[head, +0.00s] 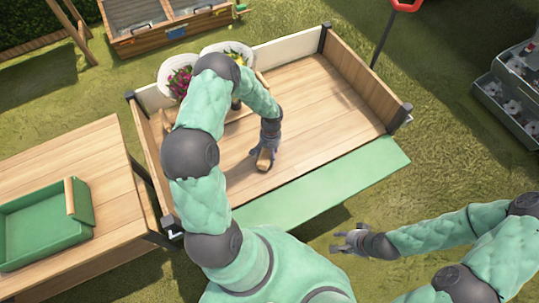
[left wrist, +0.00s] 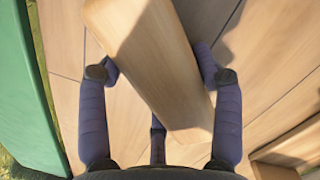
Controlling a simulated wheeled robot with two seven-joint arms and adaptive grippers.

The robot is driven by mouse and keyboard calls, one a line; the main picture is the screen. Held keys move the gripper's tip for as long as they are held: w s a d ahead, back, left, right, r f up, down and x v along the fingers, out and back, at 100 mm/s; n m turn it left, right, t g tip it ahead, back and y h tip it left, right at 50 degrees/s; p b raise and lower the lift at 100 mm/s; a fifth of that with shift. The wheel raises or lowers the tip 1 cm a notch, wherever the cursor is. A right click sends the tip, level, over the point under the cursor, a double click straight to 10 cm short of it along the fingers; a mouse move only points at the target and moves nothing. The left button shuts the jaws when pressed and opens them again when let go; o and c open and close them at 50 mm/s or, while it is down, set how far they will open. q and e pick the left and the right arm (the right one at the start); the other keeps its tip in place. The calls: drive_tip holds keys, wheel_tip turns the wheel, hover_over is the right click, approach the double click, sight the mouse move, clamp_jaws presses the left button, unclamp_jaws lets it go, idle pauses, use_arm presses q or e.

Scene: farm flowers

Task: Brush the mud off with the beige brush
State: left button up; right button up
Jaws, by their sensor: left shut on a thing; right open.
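My left gripper (head: 266,150) is low over the wooden bed of the cart (head: 310,110). It is shut on the beige brush (head: 263,160), whose smooth wooden body (left wrist: 150,50) runs between the fingers in the left wrist view. The brush's bristles are hidden from both views. I cannot tell whether it touches the boards. No mud can be made out clearly; my left arm hides part of the bed.
A green tray (head: 45,222) sits on a wooden table (head: 100,165) at left. A planter box (head: 165,22) and grey crates (head: 510,90) are farther off.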

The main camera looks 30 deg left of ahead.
use_arm(q)
wheel_tip(320, 180, up, 4)
drive_tip(key=shift+w+f+p, duration=0.1)
drive_tip(key=shift+f+p, duration=0.1)
drive_tip(key=shift+p, duration=0.65)
drive_tip(key=shift+r+p, duration=1.35)
drive_tip(key=shift+r, duration=0.9)
